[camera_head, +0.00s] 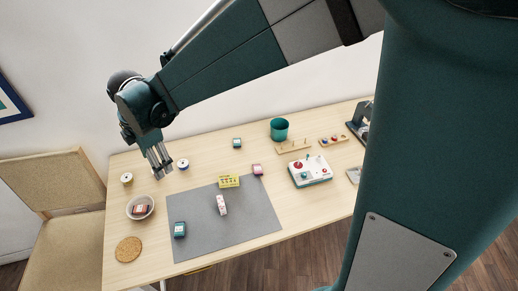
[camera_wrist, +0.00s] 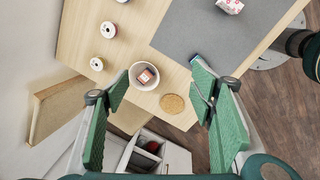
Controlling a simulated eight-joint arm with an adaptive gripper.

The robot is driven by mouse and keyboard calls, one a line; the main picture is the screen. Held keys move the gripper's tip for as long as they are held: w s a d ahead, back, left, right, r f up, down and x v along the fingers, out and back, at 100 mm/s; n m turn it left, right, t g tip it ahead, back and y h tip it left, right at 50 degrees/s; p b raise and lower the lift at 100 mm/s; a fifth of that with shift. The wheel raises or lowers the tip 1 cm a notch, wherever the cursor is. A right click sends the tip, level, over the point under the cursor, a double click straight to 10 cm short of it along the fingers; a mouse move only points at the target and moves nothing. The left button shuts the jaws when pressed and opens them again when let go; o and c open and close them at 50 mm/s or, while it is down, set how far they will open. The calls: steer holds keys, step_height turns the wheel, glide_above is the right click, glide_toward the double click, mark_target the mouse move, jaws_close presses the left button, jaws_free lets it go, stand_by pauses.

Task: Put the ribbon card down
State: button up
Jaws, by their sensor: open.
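A small red card with a pale patch (camera_head: 140,209), which looks like a ribbon card, lies in a white bowl (camera_head: 131,215) at the table's left. In the wrist view the card (camera_wrist: 147,76) rests inside the bowl (camera_wrist: 134,84), seen between my fingers but well beyond them. My gripper (camera_head: 160,172) is above the table's left part, pointing down, open and empty; its fingers are spread wide in the wrist view (camera_wrist: 158,90). Similar small teal (camera_head: 180,230), pink (camera_head: 257,169) and teal (camera_head: 237,143) pieces lie on the table. I cannot tell their exact kind.
A grey mat (camera_head: 250,215) holds a yellow box (camera_head: 229,181) and a pink-white piece (camera_head: 221,205). A cork coaster (camera_head: 128,250) lies front left. Thread spools (camera_head: 126,178) stand behind the bowl. A white device (camera_head: 310,172) and teal cup (camera_head: 279,129) stand right. The mat is partly clear.

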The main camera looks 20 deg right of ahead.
steer(key=s+d+r+m+t, duration=0.1)
steer(key=s+d+r+m, duration=0.1)
steer(key=d+r+m, duration=0.3)
steer(key=s+d+r+m+t, duration=0.1)
steer(key=s+d+m, duration=0.1)
steer(key=d, duration=0.6)
steer(key=s+d+r+m, duration=0.3)
steer(key=d+m, duration=0.1)
steer(key=d, duration=0.2)
steer(key=s+d+m+t, duration=0.3)
steer(key=s+d+m, duration=0.9)
steer(key=d, duration=0.3)
steer(key=shift+d+m+t+h, duration=0.3)
steer(key=shift+d+m+h, duration=0.05)
steer(key=shift+m+h, duration=0.05)
